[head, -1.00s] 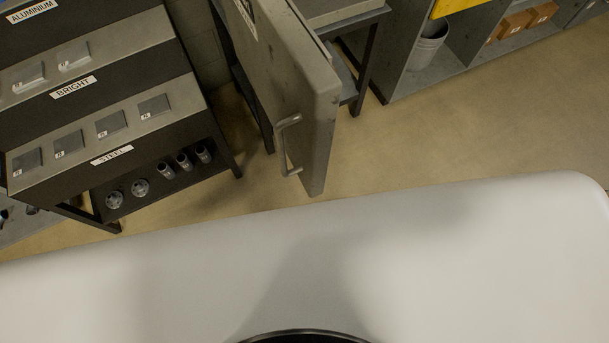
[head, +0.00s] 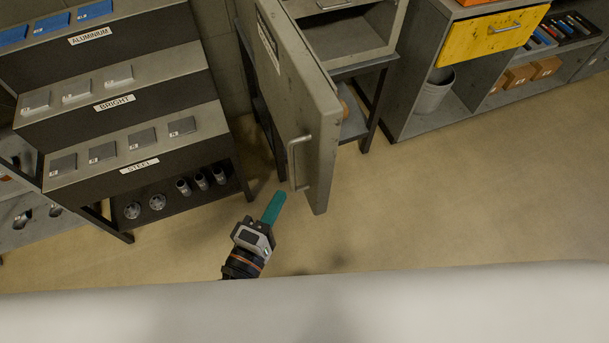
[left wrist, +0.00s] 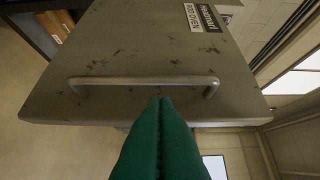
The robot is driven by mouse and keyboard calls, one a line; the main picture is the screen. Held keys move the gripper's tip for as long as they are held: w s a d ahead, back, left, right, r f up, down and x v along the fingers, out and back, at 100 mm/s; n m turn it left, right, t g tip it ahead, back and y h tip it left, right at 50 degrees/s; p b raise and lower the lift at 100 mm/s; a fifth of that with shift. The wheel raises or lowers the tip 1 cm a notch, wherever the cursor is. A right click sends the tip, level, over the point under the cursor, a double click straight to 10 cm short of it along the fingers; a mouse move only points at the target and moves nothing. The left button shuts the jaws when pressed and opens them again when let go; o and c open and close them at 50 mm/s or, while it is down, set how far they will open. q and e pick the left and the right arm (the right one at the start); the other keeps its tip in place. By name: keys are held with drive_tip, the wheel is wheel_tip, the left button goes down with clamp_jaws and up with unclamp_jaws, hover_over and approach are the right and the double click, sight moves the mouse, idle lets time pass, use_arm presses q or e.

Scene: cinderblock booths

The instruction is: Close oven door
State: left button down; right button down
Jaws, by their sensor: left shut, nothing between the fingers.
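The grey oven door (head: 300,95) stands swung open toward me in the head view. Its bar handle (head: 293,162) is on the outer face near the free edge. The oven (head: 352,62) is behind it on a dark stand, its cavity partly showing. My left gripper (head: 276,198), with green fingers, is shut and empty, just in front of and below the handle in the picture. In the left wrist view the shut fingers (left wrist: 160,105) point at the door (left wrist: 145,45), their tips close to the handle (left wrist: 145,81); I cannot tell if they touch. My right gripper is out of view.
A stepped rack (head: 120,105) with labelled metal plates stands to the left of the door. A shelf unit with a yellow drawer (head: 490,38) and a grey bin (head: 433,92) stands at the right. The floor (head: 470,190) in front is clear.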

sight(313, 165)
use_arm(q)
drive_tip(key=w+d, duration=0.1)
drive_tip(key=d, duration=0.1)
drive_tip(key=w+d+p, duration=0.1)
drive_tip(key=w+d, duration=0.1)
drive_tip(key=w+d+p, duration=0.1)
drive_tip(key=shift+w+d, duration=0.3)
drive_tip(key=shift+d, duration=0.1)
